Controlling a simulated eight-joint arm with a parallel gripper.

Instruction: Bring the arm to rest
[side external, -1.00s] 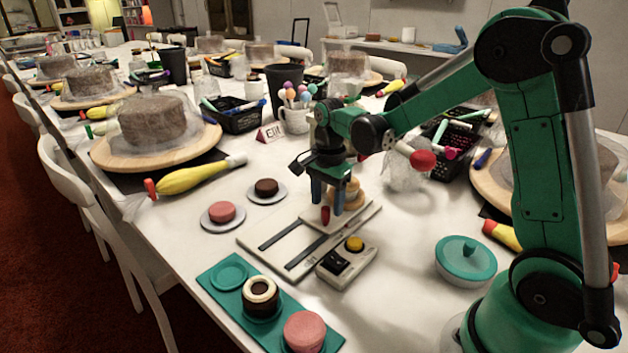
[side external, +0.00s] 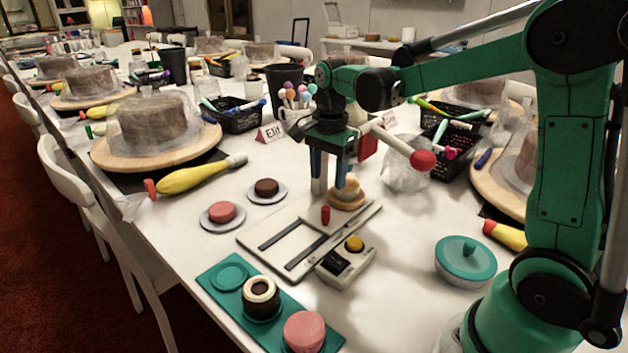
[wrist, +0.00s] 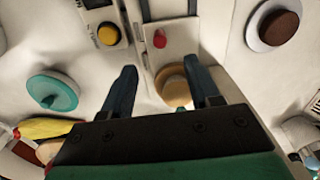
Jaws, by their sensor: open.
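My gripper (side external: 332,180) is open and empty, above the far end of a white slide fixture (side external: 284,246) with two dark rails. A small red peg (side external: 325,215) stands on the fixture's plate. Behind the fingers is a tan, knobbed stacked piece (side external: 349,193). In the wrist view, the tan piece (wrist: 173,88) shows between the two dark fingers (wrist: 163,92), and the red peg (wrist: 160,39) is beyond them. I cannot tell how high the fingertips are above the plate.
A control box (side external: 346,262) with a yellow button adjoins the fixture. A teal tray (side external: 222,298) holds small cakes at the front. Two saucers with small cakes (side external: 221,212) (side external: 267,187) stand left. A teal lidded bowl (side external: 466,261) is right.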

